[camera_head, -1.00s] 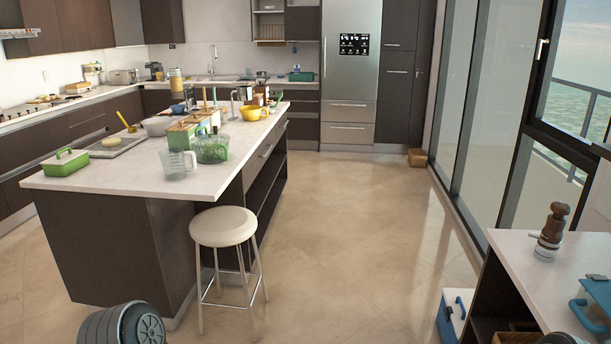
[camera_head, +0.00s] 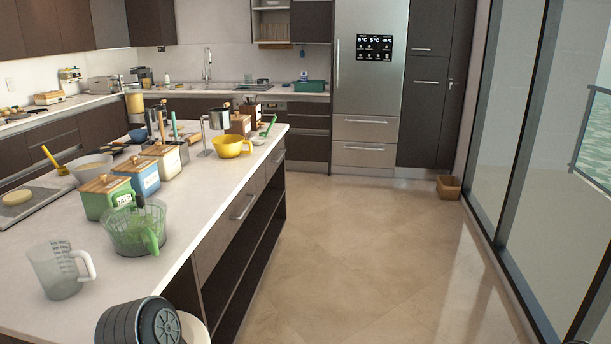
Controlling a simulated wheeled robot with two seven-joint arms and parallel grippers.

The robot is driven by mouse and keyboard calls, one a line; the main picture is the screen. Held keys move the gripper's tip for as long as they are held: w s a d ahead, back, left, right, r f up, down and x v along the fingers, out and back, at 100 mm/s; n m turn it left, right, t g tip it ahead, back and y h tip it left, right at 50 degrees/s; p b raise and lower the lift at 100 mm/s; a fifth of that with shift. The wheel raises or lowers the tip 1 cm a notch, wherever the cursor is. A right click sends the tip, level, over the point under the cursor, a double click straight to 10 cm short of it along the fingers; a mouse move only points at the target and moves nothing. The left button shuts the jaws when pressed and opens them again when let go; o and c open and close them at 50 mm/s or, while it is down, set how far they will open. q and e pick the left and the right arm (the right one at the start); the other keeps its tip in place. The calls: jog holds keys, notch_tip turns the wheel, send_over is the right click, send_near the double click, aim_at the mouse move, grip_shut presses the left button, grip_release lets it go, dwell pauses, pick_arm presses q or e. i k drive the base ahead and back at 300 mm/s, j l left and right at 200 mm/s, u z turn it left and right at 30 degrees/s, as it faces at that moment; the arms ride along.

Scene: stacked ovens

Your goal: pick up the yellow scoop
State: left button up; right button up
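A yellow long-handled utensil (camera_head: 50,158) lies at the left side of the island, its handle slanting up to the left. It could be the scoop, but its lower end is too small to make out. A yellow bowl-like vessel (camera_head: 232,147) stands near the island's right edge, farther back. I cannot tell for certain which of these is the yellow scoop.
The island (camera_head: 198,209) holds a clear measuring jug (camera_head: 55,272), a green basket (camera_head: 127,238), several wooden-lidded canisters and a grey bowl (camera_head: 90,167).

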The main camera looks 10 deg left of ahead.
aim_at(62, 170)
jog(key=i+u, duration=0.1)
jog(key=i, duration=0.55)
jog(key=i+l+u, duration=0.1)
jog(key=i, duration=0.55)
jog(key=i+l+u, duration=0.1)
jog(key=i, duration=0.5)
jog(key=i+u, duration=0.45)
jog(key=i+l+u, duration=0.25)
jog(key=u, duration=0.2)
jog(key=i+l+u, duration=0.6)
jog(key=u, duration=0.25)
jog(key=i+l+u, duration=0.2)
jog(key=l+u, duration=0.25)
jog(key=l, duration=0.15)
